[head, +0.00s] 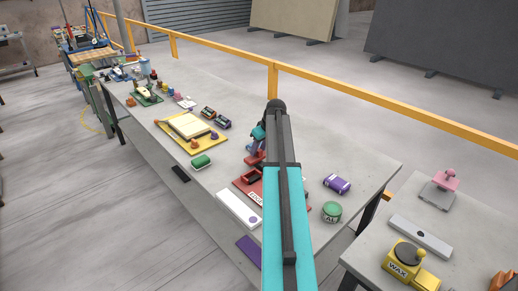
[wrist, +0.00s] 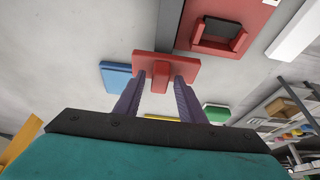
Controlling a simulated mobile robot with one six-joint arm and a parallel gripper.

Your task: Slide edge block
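In the wrist view, my gripper (wrist: 161,76) has its two purple fingers spread apart. A red block (wrist: 195,66), wide with a narrow tab (wrist: 159,80), is just beyond the fingertips. The tab sits between the fingers with a visible gap on each side. I take this as the edge block, though no label on it is readable. A red fixture with a square dark recess (wrist: 220,36) is at the upper right.
A blue block (wrist: 116,77) lies left of the red block. In the head view, a white plate (head: 239,208), a green block (head: 201,162), a purple cylinder (head: 337,184) and a green round tin (head: 331,211) stand around the arm. A yellow rail (head: 330,91) runs behind the slab.

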